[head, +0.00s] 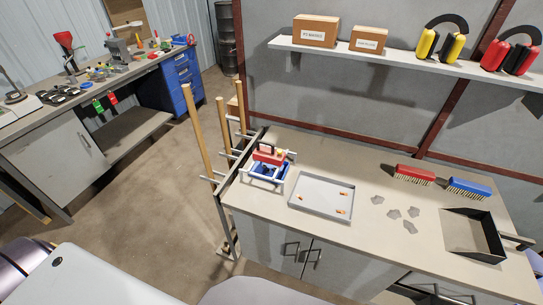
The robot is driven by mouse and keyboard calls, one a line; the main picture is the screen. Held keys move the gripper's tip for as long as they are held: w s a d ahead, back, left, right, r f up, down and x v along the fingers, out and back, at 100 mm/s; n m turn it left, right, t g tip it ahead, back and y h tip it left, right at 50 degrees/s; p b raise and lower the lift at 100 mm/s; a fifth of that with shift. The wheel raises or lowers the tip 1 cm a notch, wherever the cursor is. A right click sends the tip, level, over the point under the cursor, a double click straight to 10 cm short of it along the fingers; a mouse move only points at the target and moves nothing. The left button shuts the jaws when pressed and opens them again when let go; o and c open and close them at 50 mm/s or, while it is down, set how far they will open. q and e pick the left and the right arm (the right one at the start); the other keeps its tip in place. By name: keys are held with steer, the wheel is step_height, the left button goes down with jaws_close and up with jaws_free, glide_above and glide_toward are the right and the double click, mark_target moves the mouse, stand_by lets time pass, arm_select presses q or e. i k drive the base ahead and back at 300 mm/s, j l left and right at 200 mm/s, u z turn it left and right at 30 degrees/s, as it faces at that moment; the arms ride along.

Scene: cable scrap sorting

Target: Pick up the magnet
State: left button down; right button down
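A red block with a black handle, which looks like the magnet (268,154), sits in a blue and white stand (265,173) at the left end of the workbench (340,232). Its handle stands up on top and nothing touches it. A shallow grey tray (318,207) lies just right of the stand and holds several small copper-coloured pieces. Several grey scraps (393,213) lie loose on the bench right of the tray. Neither of my grippers shows in the head view.
A red brush (414,174), a blue brush (469,188) and a black dustpan (472,235) lie on the bench's right part. Long wooden handles (197,130) stand in a rack at its left end. A wall shelf (390,61) holds boxes and ear defenders. Floor is clear to the left.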

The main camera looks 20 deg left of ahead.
mark_target(262, 154)
steer(key=i+j, duration=0.15)
steer(key=j, duration=0.25)
steer(key=i+j, duration=0.15)
steer(key=j, duration=0.25)
steer(key=i+j, duration=0.15)
steer(key=j, duration=0.2)
steer(key=i+j, duration=0.15)
steer(key=j, duration=0.25)
steer(key=i+j, duration=0.15)
steer(key=j, duration=0.25)
steer(key=z, duration=0.05)
